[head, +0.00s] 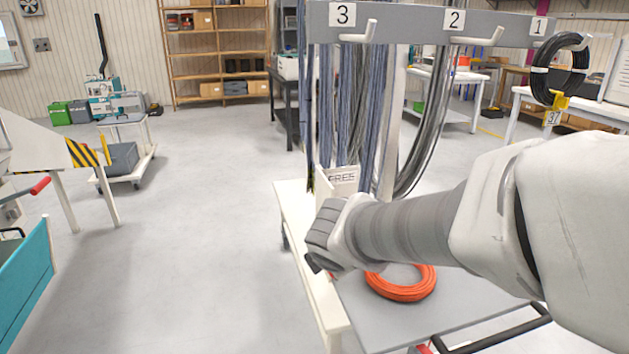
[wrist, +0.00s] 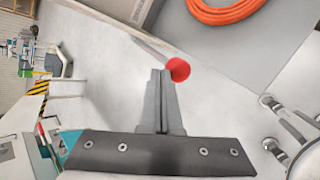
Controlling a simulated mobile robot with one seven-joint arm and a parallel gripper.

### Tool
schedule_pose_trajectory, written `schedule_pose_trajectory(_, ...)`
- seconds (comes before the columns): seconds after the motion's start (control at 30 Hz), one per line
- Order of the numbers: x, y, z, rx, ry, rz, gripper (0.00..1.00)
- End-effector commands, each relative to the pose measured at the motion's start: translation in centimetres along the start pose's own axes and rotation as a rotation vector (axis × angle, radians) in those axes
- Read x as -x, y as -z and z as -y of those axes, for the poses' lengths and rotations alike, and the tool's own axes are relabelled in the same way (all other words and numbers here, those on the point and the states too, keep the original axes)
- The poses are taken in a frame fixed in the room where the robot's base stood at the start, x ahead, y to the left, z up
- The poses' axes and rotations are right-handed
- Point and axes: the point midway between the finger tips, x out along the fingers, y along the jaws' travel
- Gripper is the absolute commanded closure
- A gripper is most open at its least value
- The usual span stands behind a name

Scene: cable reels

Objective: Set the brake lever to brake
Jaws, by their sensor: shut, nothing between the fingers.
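A round red knob (wrist: 177,69) shows in the wrist view, just right of my fingertips; I take it for the end of the brake lever. The rest of the lever is hidden or too unclear to make out, so its setting cannot be told. My gripper (wrist: 160,73) is shut and empty, its two fingers side by side. Its tips lie beside the knob in the picture; I cannot tell if they touch it. In the head view my arm's end covers this spot at the cart's (head: 450,314) left edge.
An orange cable coil (head: 400,294) lies on the cart's grey top. Cables hang from a numbered rack (head: 400,22) behind, and a black coil (head: 541,85) hangs at right. A "FREE" card holder (head: 342,178) stands behind my wrist. Open floor (head: 200,240) lies to the left.

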Motion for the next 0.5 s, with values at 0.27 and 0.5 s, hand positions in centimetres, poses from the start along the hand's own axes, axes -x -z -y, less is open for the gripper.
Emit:
schedule_pose_trajectory(0.27,-0.55,0.34,0.58,0.001,0.002,0.000,1.00)
schedule_pose_trajectory(0.5,-0.68,0.48,0.91,0.002,0.010,-0.002,1.00)
